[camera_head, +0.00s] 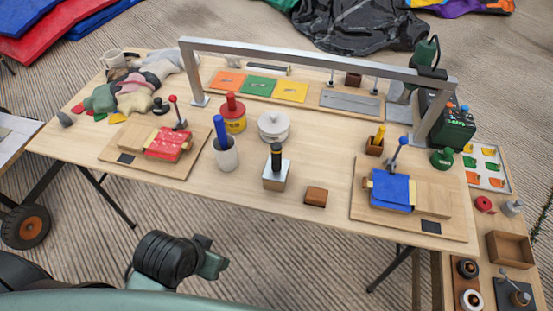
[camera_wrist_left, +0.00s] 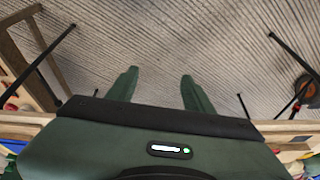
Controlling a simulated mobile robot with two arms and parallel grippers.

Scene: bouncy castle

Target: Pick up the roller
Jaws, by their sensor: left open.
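A tool with an upright black handle (camera_head: 276,155) stands in a metal-and-wood block (camera_head: 276,177) near the front middle of the table (camera_head: 262,204). It may be the roller, but its lower end is hidden, so I cannot tell for certain. My left gripper (camera_head: 218,262) is in front of and below the table's front edge, left of the block and well apart from it. In the left wrist view its two green fingers (camera_wrist_left: 158,88) are spread, with only floor between them. My right gripper is not in view.
A white cup (camera_head: 224,155) with a blue-handled tool stands left of the block. A small brown block (camera_head: 316,196) lies to its right. Boards with red fabric (camera_head: 170,144) and blue fabric (camera_head: 390,190) flank them. A metal frame (camera_head: 310,58) spans the table.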

